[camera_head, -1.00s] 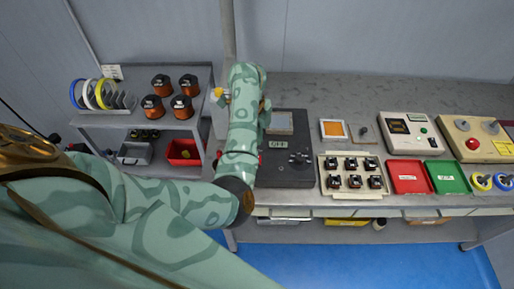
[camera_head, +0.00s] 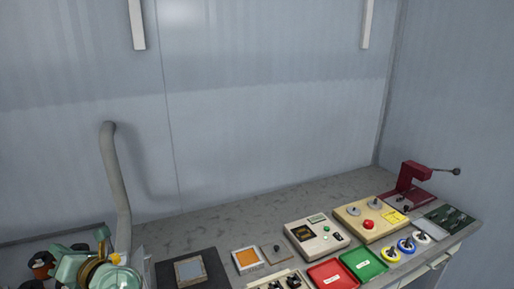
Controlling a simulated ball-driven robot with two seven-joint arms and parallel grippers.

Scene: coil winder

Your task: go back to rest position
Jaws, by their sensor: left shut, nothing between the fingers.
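My left gripper (camera_head: 102,236) shows at the bottom left of the head view, beside the grey pipe and left of the black machine (camera_head: 212,268). It is shut with nothing in it. Part of my green left arm shows below it and the rest is cut off by the frame's lower edge. My right gripper is not in view.
The grey bench holds an orange-faced square (camera_head: 247,259), a beige meter box (camera_head: 316,236), a control box with a red button (camera_head: 368,218), red (camera_head: 333,274) and green (camera_head: 364,263) trays and a dark red hand press (camera_head: 408,185). A grey pipe (camera_head: 117,185) rises near my left gripper.

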